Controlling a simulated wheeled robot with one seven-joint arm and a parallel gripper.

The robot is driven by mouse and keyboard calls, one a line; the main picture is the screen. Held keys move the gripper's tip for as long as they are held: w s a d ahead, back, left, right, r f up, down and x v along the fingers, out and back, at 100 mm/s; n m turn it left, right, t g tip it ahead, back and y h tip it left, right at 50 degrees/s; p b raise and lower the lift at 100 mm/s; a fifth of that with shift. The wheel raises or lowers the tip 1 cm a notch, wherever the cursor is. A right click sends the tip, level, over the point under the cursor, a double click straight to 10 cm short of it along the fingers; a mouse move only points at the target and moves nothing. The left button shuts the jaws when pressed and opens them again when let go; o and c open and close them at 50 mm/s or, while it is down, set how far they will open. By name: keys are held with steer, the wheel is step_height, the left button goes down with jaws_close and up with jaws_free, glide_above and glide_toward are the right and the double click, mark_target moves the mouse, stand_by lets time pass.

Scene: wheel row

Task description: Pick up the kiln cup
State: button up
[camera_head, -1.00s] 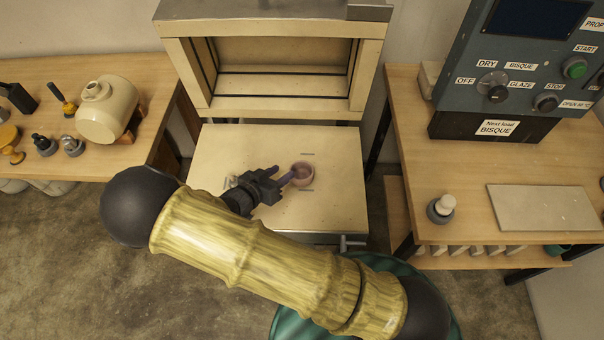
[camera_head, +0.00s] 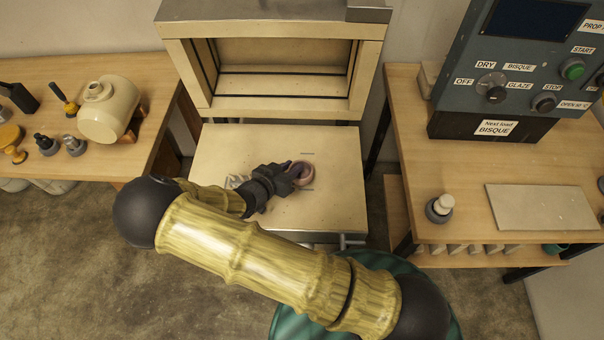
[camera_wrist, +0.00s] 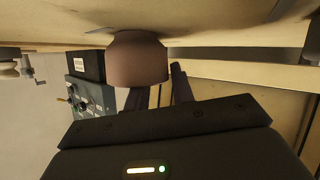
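The kiln cup (camera_head: 308,181) is a small pinkish-brown cup standing upright on the pale slab in front of the kiln opening. My gripper (camera_head: 296,172) is low over the slab, reaching the cup from its left. In the wrist view, which is upside down, the cup (camera_wrist: 137,58) hides the tip of one finger, which seems to enter its mouth. The other finger shows just beside the cup's outer wall. My gripper (camera_wrist: 165,88) looks open, with its fingers apart around one side of the wall. Contact cannot be told.
The slab (camera_head: 335,205) is otherwise mostly clear. The kiln (camera_head: 275,100) stands behind it. The left table holds a cream jar (camera_head: 105,108) and small tools. The right table has a control panel (camera_head: 515,65), a flat board (camera_head: 540,207) and a small grey-and-white object (camera_head: 440,208).

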jaws_close()
steer(key=shift+f, duration=0.1)
step_height(320, 180, up, 10)
stand_by(0.6)
stand_by(0.5)
